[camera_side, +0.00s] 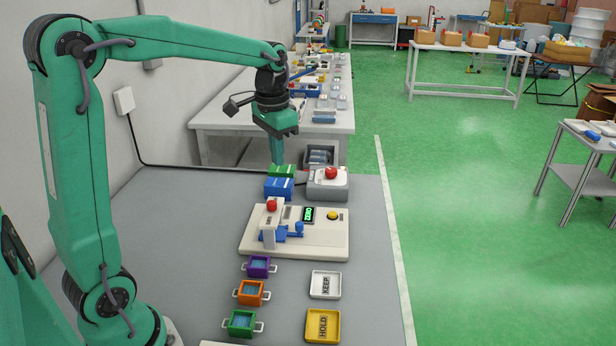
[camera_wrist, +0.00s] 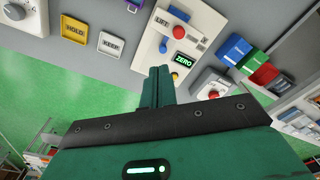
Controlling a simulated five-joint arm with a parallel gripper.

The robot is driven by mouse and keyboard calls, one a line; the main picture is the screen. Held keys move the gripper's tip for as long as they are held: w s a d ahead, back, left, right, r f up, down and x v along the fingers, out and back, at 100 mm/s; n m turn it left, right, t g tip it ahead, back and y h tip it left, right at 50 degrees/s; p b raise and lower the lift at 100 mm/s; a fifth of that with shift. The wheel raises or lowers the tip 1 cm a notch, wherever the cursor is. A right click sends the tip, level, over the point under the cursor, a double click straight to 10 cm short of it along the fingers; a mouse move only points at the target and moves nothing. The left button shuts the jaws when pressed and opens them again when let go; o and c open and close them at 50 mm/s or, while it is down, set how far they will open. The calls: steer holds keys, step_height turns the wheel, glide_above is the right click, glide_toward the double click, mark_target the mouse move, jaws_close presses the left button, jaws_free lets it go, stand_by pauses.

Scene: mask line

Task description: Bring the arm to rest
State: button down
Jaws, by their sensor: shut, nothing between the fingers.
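My green arm reaches over the grey table. My gripper (camera_side: 277,158) points down, shut and empty, near the far end of the table, with its tips just above or behind the green box (camera_side: 282,171) in the side view. I cannot tell the exact gap. In the wrist view the closed fingers (camera_wrist: 160,74) show with nothing between them, in front of the cream device (camera_wrist: 160,45). That device also shows in the side view (camera_side: 255,245), with a red knob, a blue part, a yellow button and a display (camera_side: 308,214) lit green, reading ZERO.
A blue box (camera_side: 279,188) and a grey unit with a red button (camera_side: 327,185) stand near the gripper. KEEP (camera_side: 325,285) and HOLD (camera_side: 323,326) trays lie right. The table's left part is clear.

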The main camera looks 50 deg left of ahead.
steer(key=s+d+t, duration=0.2)
steer(key=s+d, duration=0.2)
steer(key=s, duration=0.4)
steer(key=s+d+n+t, duration=0.1)
steer(key=s+d+t, duration=0.2)
steer(key=s, duration=0.6)
steer(key=shift+s+d+f, duration=0.15)
steer(key=shift+d+f, duration=0.05)
steer(key=shift+d, duration=0.8)
